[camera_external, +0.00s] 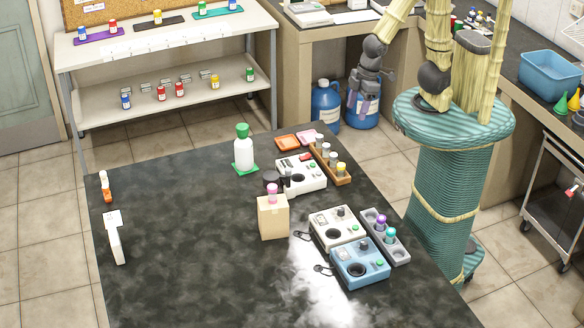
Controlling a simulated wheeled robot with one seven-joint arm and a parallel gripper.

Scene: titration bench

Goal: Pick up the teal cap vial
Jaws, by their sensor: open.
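The teal cap vial (390,235) stands upright in a grey rack (401,254) near the right edge of the dark bench. A purple cap vial (381,222) stands beside it in the same rack. My gripper (362,106) is at the upper right of the picture, open and empty, with its fingers pointing down. It is well apart from the vial, and in the picture it appears in front of blue jugs on the floor.
A blue device (362,273) and a white device (330,215) sit close left of the grey rack. A wooden rack (344,181) with several vials lies farther back. A tan box (273,228) and a white bottle (244,156) stand mid-bench. The bench's left side is mostly clear.

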